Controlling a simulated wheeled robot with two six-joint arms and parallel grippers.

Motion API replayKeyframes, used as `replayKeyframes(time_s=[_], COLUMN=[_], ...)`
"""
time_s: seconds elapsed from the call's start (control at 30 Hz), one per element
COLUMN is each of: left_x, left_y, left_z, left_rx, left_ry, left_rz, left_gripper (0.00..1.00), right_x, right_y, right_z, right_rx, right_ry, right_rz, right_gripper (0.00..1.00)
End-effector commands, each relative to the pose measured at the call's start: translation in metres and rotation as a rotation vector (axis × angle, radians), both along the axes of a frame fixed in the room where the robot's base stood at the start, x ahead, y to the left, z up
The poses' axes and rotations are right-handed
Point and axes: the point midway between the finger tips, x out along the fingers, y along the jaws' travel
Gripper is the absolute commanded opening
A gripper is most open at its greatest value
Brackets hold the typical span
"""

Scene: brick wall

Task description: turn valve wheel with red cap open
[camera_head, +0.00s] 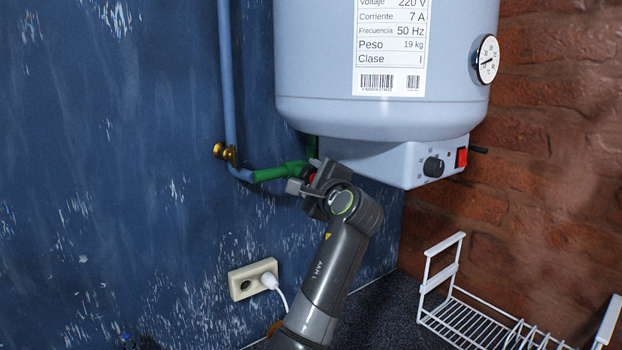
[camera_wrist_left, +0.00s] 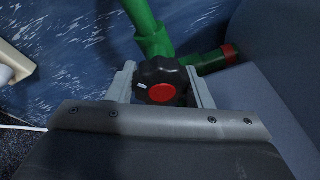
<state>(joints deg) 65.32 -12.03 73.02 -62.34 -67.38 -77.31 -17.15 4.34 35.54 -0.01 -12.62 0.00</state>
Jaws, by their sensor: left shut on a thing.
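The valve wheel (camera_wrist_left: 161,81) is a black lobed knob with a red cap (camera_wrist_left: 164,93) at its centre, on a green pipe fitting. In the left wrist view it sits between the two grey fingers of my left gripper (camera_wrist_left: 161,86), which is shut on it. In the head view my left gripper (camera_head: 308,184) reaches up to the green pipe (camera_head: 280,172) under the water heater and covers most of the wheel; only a bit of red shows there. My right gripper is in neither view.
The white water heater (camera_head: 385,118) hangs just above my left gripper, with its control box (camera_head: 400,163) close at the right. A brass fitting (camera_head: 222,152) is on the blue pipe at left. A socket with plug (camera_head: 252,279) and a white wire rack (camera_head: 480,310) are lower down.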

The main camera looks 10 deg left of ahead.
Motion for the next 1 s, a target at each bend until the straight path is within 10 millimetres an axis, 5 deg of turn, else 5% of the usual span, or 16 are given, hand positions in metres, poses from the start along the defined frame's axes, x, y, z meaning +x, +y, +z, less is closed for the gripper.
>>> replayKeyframes(time_s=[1.0], left_x=[0.0], left_y=[0.0], left_z=[-0.001], left_rx=[-0.401], left_ry=[-0.41], left_rz=[0.0], left_gripper=[0.24], right_x=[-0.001], right_y=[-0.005], right_z=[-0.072], right_rx=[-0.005], right_ry=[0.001], right_rz=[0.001], right_gripper=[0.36])
